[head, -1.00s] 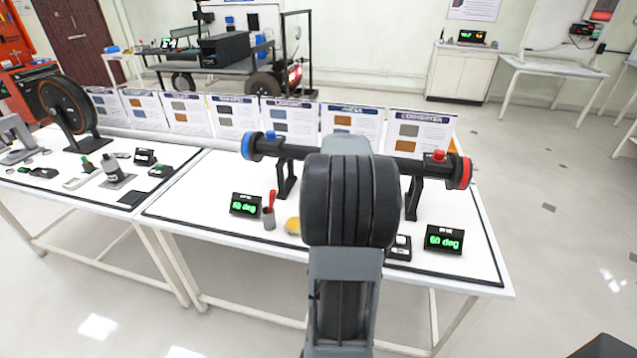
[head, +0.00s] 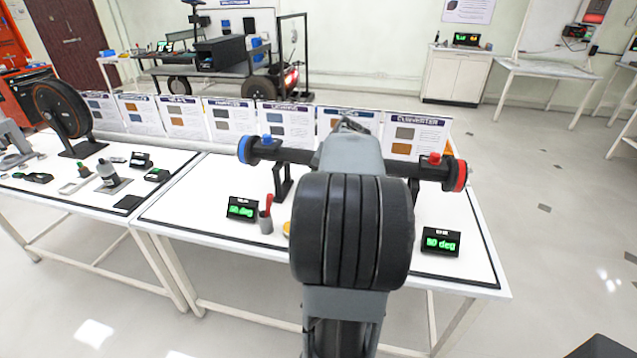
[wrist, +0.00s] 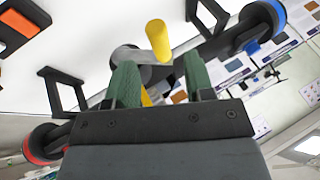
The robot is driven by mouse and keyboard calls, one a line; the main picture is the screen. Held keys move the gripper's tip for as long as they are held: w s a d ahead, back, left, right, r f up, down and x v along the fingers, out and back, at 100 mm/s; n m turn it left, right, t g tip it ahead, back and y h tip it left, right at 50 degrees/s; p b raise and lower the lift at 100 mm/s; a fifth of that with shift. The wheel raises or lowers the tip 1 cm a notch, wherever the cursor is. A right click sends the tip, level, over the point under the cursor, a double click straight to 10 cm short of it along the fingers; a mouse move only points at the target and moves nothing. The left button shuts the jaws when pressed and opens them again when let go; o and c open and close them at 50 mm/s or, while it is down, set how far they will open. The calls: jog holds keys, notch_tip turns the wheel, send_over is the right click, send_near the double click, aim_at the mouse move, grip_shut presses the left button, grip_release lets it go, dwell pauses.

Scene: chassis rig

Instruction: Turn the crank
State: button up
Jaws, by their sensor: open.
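The crank shows in the wrist view as a grey arm (wrist: 130,57) with a yellow handle (wrist: 158,40). It sits on a dark horizontal shaft with a blue end ring (head: 245,149) and a red end ring (head: 460,175). My gripper (wrist: 159,62) has two green fingers spread apart in the wrist view. The yellow handle stands just beyond the fingertips, in line with the gap. I cannot tell whether any finger touches the crank. In the head view my arm hides the crank and most of my gripper.
Two display boxes stand on the white table (head: 180,215), a left one (head: 242,209) and a right one (head: 440,242). Poster boards (head: 235,120) line the back edge. Shaft supports (head: 283,180) rise from the table.

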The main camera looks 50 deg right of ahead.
jog(key=v, duration=0.6)
jog(key=shift+r, duration=0.2)
dwell(0.4)
